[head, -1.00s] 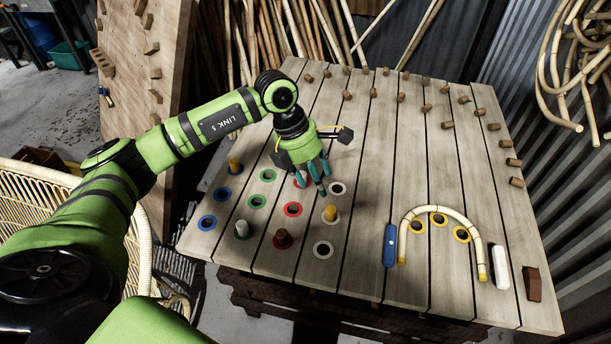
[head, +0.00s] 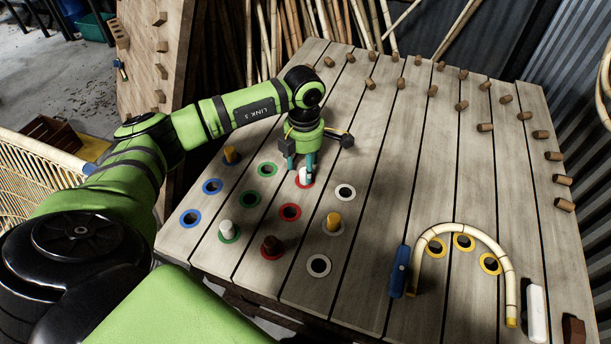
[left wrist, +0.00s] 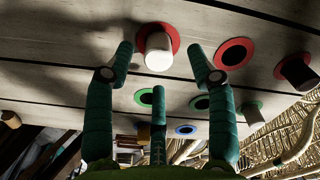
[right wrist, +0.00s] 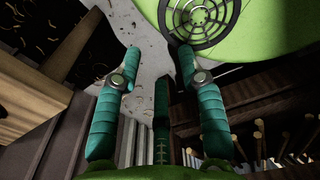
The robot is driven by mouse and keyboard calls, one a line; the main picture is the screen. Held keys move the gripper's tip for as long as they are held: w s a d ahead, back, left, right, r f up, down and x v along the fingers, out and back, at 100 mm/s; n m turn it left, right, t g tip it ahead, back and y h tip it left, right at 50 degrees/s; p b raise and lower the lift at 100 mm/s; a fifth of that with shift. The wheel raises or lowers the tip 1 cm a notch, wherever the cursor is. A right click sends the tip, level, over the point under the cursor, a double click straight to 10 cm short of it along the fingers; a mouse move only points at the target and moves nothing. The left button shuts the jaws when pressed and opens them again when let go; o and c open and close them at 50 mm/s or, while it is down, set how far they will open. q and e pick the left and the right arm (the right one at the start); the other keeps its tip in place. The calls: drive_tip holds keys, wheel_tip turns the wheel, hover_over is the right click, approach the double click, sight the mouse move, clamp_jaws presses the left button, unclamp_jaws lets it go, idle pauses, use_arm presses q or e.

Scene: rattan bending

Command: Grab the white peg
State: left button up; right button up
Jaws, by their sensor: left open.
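A white peg (head: 304,176) stands upright in a red-ringed hole, and in the left wrist view this peg (left wrist: 158,52) shows between two fingertips. My left gripper (head: 301,170) is open, pointing down at that peg, with its teal fingers around its near space; I cannot tell if they touch it. A second white peg (head: 226,229) stands in a green-ringed hole nearer the front, also in the left wrist view (left wrist: 250,112). My right gripper (right wrist: 160,58) is open and empty, seen only in the right wrist view.
The slatted table (head: 385,180) also holds a brown peg (head: 271,245), yellow pegs (head: 333,222) and several empty ringed holes. A bent rattan arch (head: 464,229), a blue tool (head: 399,270) and a white block (head: 537,312) lie at right. Small wooden pegs line the back.

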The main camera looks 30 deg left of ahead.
use_arm(q)
drive_tip(key=shift+f, duration=1.15)
drive_tip(key=c, duration=1.1)
use_arm(e)
drive_tip(key=shift+w+a+r, duration=0.1)
drive_tip(key=shift+w+r, duration=0.2)
drive_tip(key=shift+w, duration=0.55)
use_arm(q)
drive_tip(key=shift+r, duration=0.15)
